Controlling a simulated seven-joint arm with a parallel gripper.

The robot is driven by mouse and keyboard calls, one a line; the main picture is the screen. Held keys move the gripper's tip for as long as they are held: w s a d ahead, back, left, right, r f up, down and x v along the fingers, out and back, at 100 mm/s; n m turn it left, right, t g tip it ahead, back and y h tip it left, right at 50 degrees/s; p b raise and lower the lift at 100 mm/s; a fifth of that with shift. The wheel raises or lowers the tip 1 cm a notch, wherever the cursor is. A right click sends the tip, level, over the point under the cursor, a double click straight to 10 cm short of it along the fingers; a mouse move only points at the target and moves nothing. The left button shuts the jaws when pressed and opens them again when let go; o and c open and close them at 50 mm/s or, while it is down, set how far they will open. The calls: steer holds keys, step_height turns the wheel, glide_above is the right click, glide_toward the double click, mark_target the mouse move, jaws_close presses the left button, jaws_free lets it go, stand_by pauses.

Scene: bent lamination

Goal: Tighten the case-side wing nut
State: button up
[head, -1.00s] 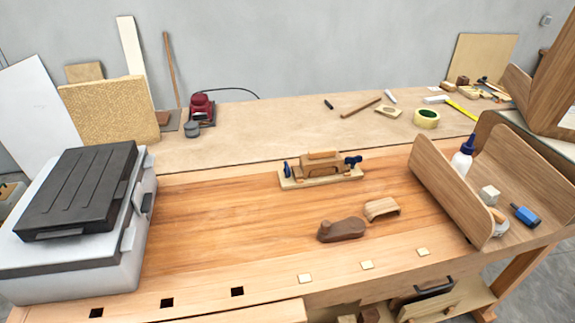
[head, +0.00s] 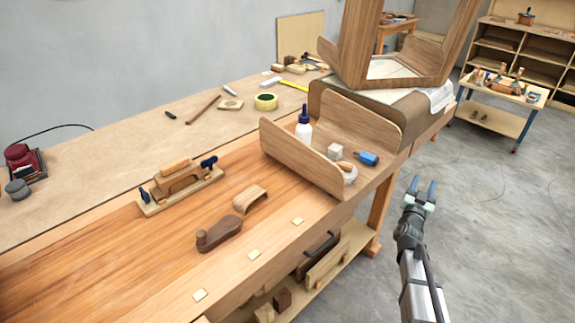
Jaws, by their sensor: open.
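A light wooden clamping fixture (head: 155,208) sits on the bench top at the left of the view, with a bent wooden piece (head: 180,177) held in it. A blue wing nut (head: 144,195) is at its left end. Another blue wing nut (head: 208,163) is at its right end. The left one is on the side where the case stood in the earlier view. How tight either nut is cannot be told. My gripper (head: 422,187) is open and empty, fingers pointing up in the picture, over the floor right of the bench, far from the fixture.
A brown wooden plane (head: 219,234) and a small bent piece (head: 250,199) lie in front of the fixture. A curved wooden tray (head: 300,165) with a glue bottle (head: 303,131) and a blue-handled tool (head: 367,158) stands between fixture and gripper. Bench top left of the plane is clear.

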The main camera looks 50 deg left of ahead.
steer(key=s+a+r+m+t+h, duration=0.1)
steer(key=s+a+r+m+h, duration=0.45)
steer(key=r, duration=0.65)
steer(key=s+a+r+m+t+h, duration=0.2)
steer(key=s+a+r+m+h, duration=0.1)
steer(key=r+m+h, duration=0.65)
steer(key=s+a+r+m+t+h, duration=0.1)
steer(key=s+a+r+m+h, duration=0.3)
steer(key=r, duration=0.9)
steer(key=s+a+r+n+y, duration=0.2)
steer(key=s+a+n+y, duration=0.2)
steer(key=a+n+y, duration=0.75)
steer(key=s+a+r+n+y, duration=0.1)
steer(key=s+a+n+y, duration=0.2)
steer(key=a+n+y, duration=0.8)
steer(key=s+a+f+n+g+y, duration=0.2)
steer(key=s+a+n+g+y, duration=0.3)
steer(key=s+a+g+y, duration=0.6)
steer(key=n+g+h, duration=0.7)
steer(key=g+h, duration=0.6)
steer(key=h, duration=0.3)
glide_above(143, 192)
steer(key=d, duration=0.5)
step_height(143, 192, down, 16)
steer(key=x, duration=1.2)
steer(key=shift+a+f, duration=0.2)
steer(key=shift+f, duration=0.15)
